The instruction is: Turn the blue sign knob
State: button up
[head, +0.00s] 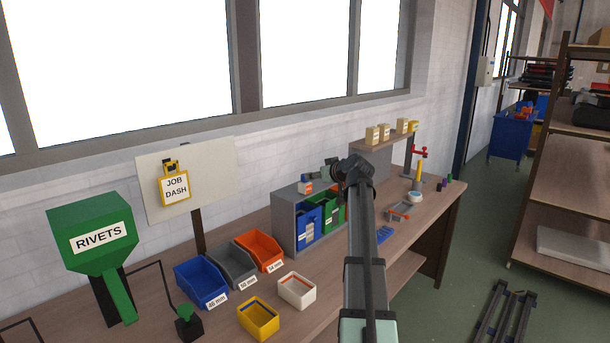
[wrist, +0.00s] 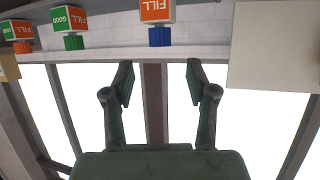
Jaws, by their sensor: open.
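The blue sign knob (wrist: 160,37) shows in the wrist view, at the top centre, attached to an orange and white FILL sign (wrist: 157,10) that appears upside down. My gripper (wrist: 158,82) is open and empty; its two fingers stand apart, and the knob shows beyond them, near the middle of the gap in the picture. No contact is visible. In the head view, a small orange and white sign (head: 306,187) is on top of the grey cabinet (head: 286,222), close beneath my gripper (head: 308,174). My arm hides part of the cabinet.
The wrist view also shows a sign with a green knob (wrist: 74,42) and another with a red knob (wrist: 22,47). A blue bin (head: 308,224) and a green bin (head: 328,212) sit in the cabinet. The JOB DASH board (head: 210,180) stands at left.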

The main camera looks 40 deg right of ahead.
aim_at(305, 184)
jog(key=p+x, duration=0.1)
jog(key=x, duration=0.6)
jog(key=shift+w+p, duration=0.2)
jog(key=shift+p, duration=0.15)
jog(key=shift+w+d+f, duration=0.1)
jog(key=shift+w+f, duration=0.25)
jog(key=shift+w, duration=0.25)
grip_shut()
